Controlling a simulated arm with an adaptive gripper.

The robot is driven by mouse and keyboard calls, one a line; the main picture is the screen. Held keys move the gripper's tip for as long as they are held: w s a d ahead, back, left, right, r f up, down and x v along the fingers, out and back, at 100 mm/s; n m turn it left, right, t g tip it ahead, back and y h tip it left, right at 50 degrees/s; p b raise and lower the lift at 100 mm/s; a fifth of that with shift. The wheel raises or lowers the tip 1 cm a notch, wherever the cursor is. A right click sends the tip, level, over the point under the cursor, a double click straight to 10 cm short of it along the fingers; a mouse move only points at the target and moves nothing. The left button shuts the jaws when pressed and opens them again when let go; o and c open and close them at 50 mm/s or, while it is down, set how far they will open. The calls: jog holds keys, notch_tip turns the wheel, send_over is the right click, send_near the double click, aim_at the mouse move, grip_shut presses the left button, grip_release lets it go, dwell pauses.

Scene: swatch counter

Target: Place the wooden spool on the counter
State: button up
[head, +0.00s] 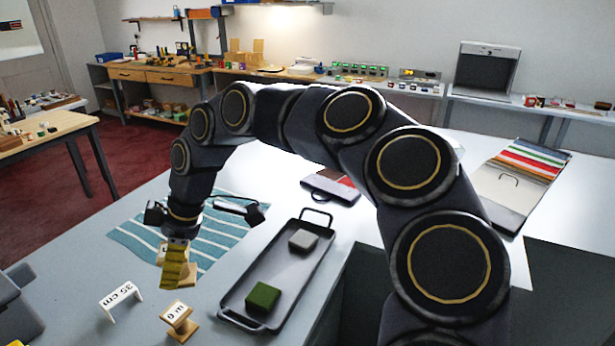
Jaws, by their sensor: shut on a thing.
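My gripper (175,266) points down at the front left, with yellow-green fingers. It is shut on the wooden spool (189,274), whose pale wooden ends show on both sides of the fingers. The fingers hide the spool's middle. The spool appears near the front edge of the striped cloth; I cannot tell whether it touches the surface below. The grey counter (75,268) spreads beneath and around it.
A similar wooden piece with a marked top (179,321) and a white "35 cm" sign (120,297) stand close by. A black tray (309,258) holds a green block (263,297) and a grey block (303,240). A teal striped cloth (226,232) lies behind.

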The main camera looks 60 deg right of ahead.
jog(key=s+d+m+h, duration=0.1)
jog(key=d+m+h, duration=0.1)
jog(key=d+m, duration=0.55)
jog(key=s+d+m+h, duration=0.2)
jog(key=d+m, duration=0.3)
jog(key=d, duration=0.6)
jog(key=s+d+f+m+g+h, duration=0.3)
jog(key=s+d+m+g, duration=0.1)
jog(key=s+d+m, duration=0.95)
send_near(354, 214)
jog(key=shift+s+d+f, duration=0.4)
jog(key=shift+d+f, duration=0.3)
jog(key=shift+f, duration=0.15)
jog(key=shift+w+d+f, duration=0.15)
jog(key=shift+d+f, duration=0.25)
jog(key=shift+f, duration=1.65)
